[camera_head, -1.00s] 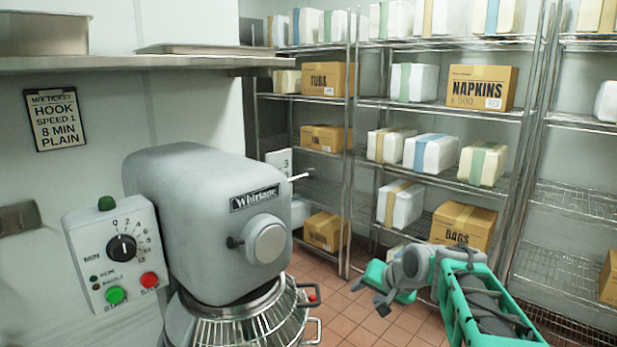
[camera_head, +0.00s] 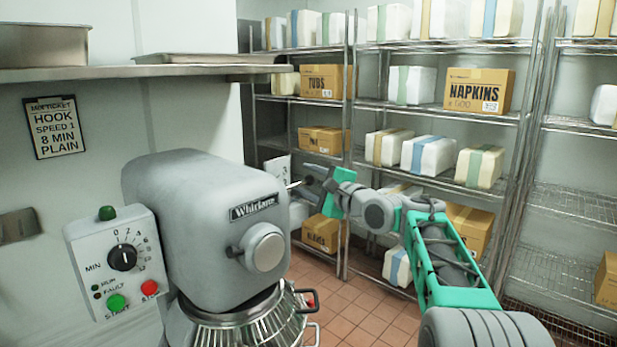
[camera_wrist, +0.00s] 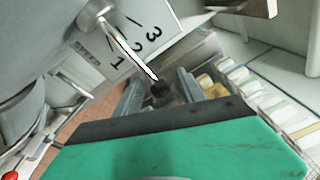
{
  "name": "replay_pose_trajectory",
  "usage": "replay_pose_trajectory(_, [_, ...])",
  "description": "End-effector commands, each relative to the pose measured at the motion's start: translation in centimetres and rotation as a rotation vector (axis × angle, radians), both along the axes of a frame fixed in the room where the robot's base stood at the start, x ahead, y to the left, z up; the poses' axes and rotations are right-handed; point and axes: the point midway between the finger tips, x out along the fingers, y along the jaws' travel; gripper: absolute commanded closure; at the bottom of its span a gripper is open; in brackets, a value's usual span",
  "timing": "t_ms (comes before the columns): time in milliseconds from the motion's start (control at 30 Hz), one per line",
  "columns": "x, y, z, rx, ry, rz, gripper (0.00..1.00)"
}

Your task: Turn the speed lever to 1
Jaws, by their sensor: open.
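The speed lever is a thin bright rod (camera_wrist: 128,44) with a dark knob (camera_wrist: 160,88) at its end. In the wrist view it crosses a white plate (camera_wrist: 165,15) marked 1, 2 and 3, passing close to the 2; the angle makes its exact setting hard to tell. My gripper (camera_wrist: 160,92) is open, one finger on each side of the knob, with no clear contact. In the head view my gripper (camera_head: 312,182) is at the mixer's right side by the lever tip (camera_head: 293,185), and the plate (camera_head: 280,168) is partly hidden behind the grey mixer (camera_head: 190,210).
The mixer's control box (camera_head: 118,262) has a dial and buttons on the left. A ticket (camera_head: 55,127) on the wall reads hook, speed 1, 8 min, plain. Wire shelves with boxes (camera_head: 478,90) stand behind my arm. A wire bowl guard (camera_head: 240,325) is below the mixer head.

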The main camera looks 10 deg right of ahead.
Motion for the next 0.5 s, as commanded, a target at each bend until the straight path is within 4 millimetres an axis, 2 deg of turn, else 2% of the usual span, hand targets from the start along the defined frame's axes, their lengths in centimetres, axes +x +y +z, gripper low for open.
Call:
replay_pose_trajectory(233, [0.16, 0.04, 0.0, -0.001, -0.001, -0.001, 0.54])
replay_pose_trajectory(500, [0.14, 0.03, -0.02, -0.001, 0.0, -0.001, 0.76])
